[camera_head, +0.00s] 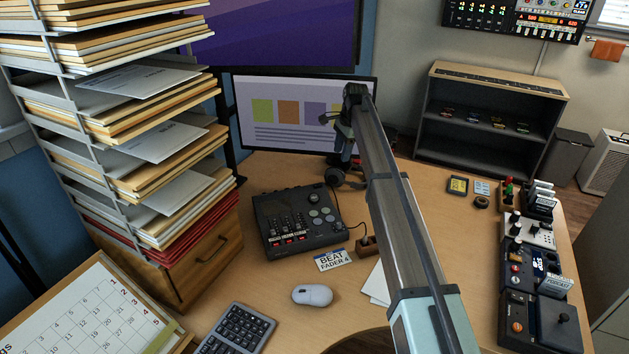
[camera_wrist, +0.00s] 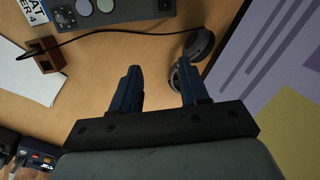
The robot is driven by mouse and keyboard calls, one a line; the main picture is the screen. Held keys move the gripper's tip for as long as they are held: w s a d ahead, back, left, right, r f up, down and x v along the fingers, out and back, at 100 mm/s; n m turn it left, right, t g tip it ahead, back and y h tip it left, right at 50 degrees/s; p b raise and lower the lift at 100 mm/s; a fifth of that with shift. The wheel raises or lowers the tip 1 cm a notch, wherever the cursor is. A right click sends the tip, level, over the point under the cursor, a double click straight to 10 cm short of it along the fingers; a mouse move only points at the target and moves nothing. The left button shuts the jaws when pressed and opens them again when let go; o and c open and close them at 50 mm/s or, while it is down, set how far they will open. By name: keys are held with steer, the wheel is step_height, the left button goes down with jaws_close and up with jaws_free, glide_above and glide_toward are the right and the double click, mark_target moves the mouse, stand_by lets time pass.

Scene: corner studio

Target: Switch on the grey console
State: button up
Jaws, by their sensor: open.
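A dark grey console (camera_head: 272,212) with knobs, pads, faders and red-lit buttons lies on the desk, left of centre in the head view. Its edge shows at the top of the wrist view (camera_wrist: 110,14). A pale grey console (camera_head: 541,238) stands among the devices at the right edge; I cannot tell which one the task means. My gripper (camera_wrist: 162,76) is open and empty, pointing down above the desk near the monitor, apart from both consoles. In the head view it is partly hidden by my arm.
Headphones (camera_wrist: 199,44) lie close beyond my fingers. A "BEAT FADER 4" card (camera_head: 334,260), mouse (camera_head: 312,295) and keyboard (camera_head: 234,332) lie in front. The monitor (camera_head: 284,116) stands behind; paper trays (camera_head: 70,130) rise left.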

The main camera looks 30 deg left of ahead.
steer(key=m+h, duration=0.1)
steer(key=h, duration=0.1)
glide_toward(315, 185)
steer(key=f, duration=0.7)
steer(key=shift+s+d+f, duration=0.1)
steer(key=shift+s+f, duration=0.05)
steer(key=shift+s, duration=0.05)
steer(key=shift+c, duration=0.3)
jaws_close()
